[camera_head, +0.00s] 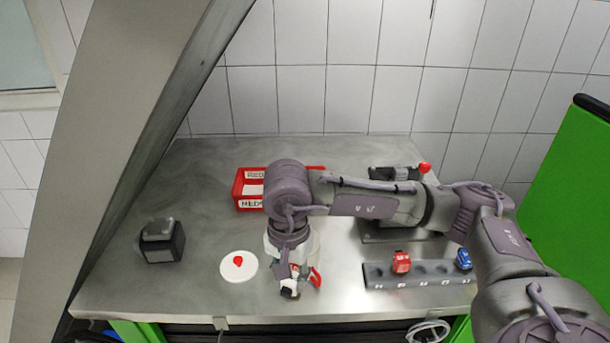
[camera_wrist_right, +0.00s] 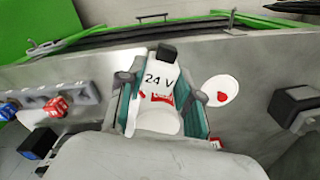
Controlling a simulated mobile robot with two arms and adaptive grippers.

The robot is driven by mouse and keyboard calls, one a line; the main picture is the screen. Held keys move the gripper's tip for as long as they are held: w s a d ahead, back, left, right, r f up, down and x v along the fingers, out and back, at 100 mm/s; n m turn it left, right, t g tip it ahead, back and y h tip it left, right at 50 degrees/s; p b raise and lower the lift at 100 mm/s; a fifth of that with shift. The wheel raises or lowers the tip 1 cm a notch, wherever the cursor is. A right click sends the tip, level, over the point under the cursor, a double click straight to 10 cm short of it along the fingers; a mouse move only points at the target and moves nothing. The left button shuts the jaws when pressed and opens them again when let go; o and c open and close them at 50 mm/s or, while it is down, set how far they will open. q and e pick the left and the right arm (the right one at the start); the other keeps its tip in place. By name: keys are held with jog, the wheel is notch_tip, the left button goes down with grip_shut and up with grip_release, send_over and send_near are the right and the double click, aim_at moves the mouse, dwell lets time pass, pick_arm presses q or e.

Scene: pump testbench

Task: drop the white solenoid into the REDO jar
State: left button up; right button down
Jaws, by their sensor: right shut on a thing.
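My right gripper (camera_head: 288,273) points down near the front of the steel table and is shut on the white solenoid (camera_head: 291,284). The wrist view shows the solenoid (camera_wrist_right: 158,82), marked "24 V" with a dark top, between the teal fingers of the right gripper (camera_wrist_right: 163,105). A pale, clear round jar (camera_head: 314,244) stands partly hidden behind the gripper. A red patch shows at its right side; its wording cannot be read. I cannot tell whether the solenoid is above, inside or in front of the jar. My left gripper is not in view.
A white lid (camera_head: 239,272) with a red knob lies left of the gripper. A black box (camera_head: 161,241) stands farther left. A labelled red bin (camera_head: 240,188) sits behind. A grey rack (camera_head: 432,276) holds red and blue blocks at right.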

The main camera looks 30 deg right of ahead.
jog(key=w+d+r+m+p, duration=0.4)
jog(key=w+d+r+m, duration=0.1)
jog(key=m, duration=1)
jog(key=w+d+r+m+p, duration=0.3)
jog(key=w+d+r+m, duration=0.25)
jog(key=m, duration=1.05)
notch_tip(320, 180, down, 7)
jog(key=b, duration=0.4)
jog(key=shift+s+d, duration=0.15)
jog(key=shift+s, duration=0.15)
jog(key=c, duration=0.7)
grip_release()
